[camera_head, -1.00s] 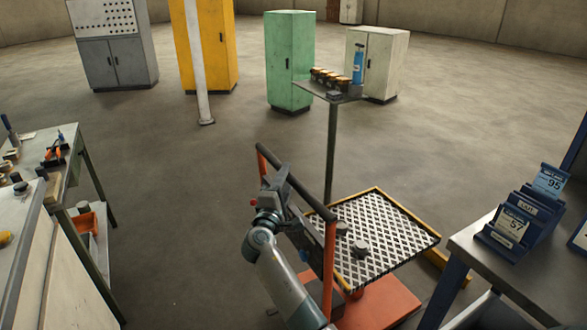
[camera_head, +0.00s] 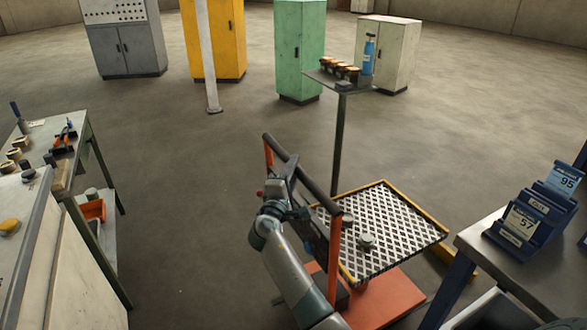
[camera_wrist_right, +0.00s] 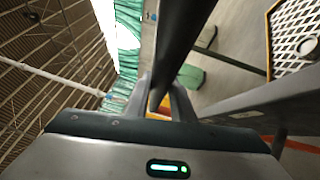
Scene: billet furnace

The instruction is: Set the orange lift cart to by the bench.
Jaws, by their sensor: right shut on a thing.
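The orange lift cart (camera_head: 385,298) stands on the floor in front of me, with an orange base, a yellow-rimmed mesh platform (camera_head: 390,225) and a dark push bar between orange posts. My right gripper (camera_head: 294,188) is shut on the cart's push bar; in the right wrist view the fingers (camera_wrist_right: 170,105) straddle the dark bar (camera_wrist_right: 180,45). A workbench (camera_head: 88,140) with tools stands at the left, apart from the cart. Another table (camera_head: 500,275) with blue card holders stands close to the cart's right side. My left gripper is not in view.
A post-mounted shelf (camera_head: 338,88) with small jars and a blue bottle stands just behind the cart. Green (camera_head: 299,50), yellow (camera_head: 215,40), grey (camera_head: 125,45) and white (camera_head: 387,50) cabinets stand farther back. The floor between the left workbench and the cart is clear.

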